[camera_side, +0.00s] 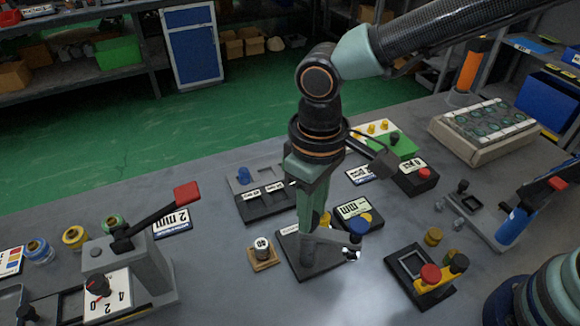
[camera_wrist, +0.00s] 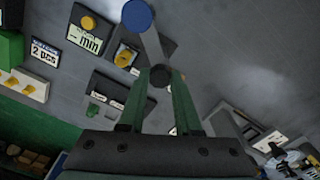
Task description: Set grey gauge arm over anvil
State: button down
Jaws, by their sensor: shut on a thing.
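The grey gauge arm (camera_side: 333,236) is a light grey bar above a dark base plate (camera_side: 318,268) in the middle of the table. A blue round cap (camera_side: 358,225) sits at its right end in the side view. In the wrist view the gauge arm (camera_wrist: 152,47) runs from my fingers up to the blue cap (camera_wrist: 137,16). My gripper (camera_wrist: 160,78) is shut on a black round knob at the near end of the arm. My fingers hide part of the base plate in the side view. I cannot make out the anvil for certain.
A small wooden block with a white dial (camera_side: 262,253) is to the left. A dark tray with red and yellow knobs (camera_side: 425,275) is to the right. A red-handled lever fixture (camera_side: 140,240) stands farther left.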

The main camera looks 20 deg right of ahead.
jog(key=shift+r, duration=0.1)
jog(key=n, duration=0.3)
jog(key=shift+n, duration=0.4)
jog(key=n, duration=0.4)
jog(key=shift+w, duration=0.1)
jog(key=n, duration=0.4)
jog(key=shift+n, duration=1.9)
jog(key=c, duration=0.6)
grip_release()
